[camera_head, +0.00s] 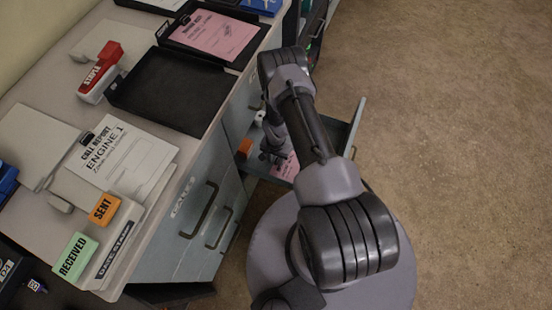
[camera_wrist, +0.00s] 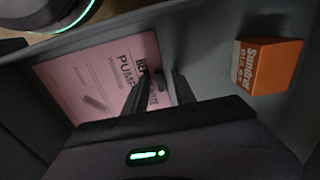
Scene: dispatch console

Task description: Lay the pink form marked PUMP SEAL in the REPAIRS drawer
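The pink form (camera_wrist: 85,78) lies in the open drawer and looks flat on its floor. PUMP is readable on it in the wrist view; the rest of its heading is partly behind a finger. Part of the form (camera_head: 287,168) shows below my gripper in the head view. My gripper (camera_wrist: 161,78) is down in the drawer at the form's edge.
Another pink form (camera_head: 214,36) lies in a black tray on the desk. The carpet at right is clear.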

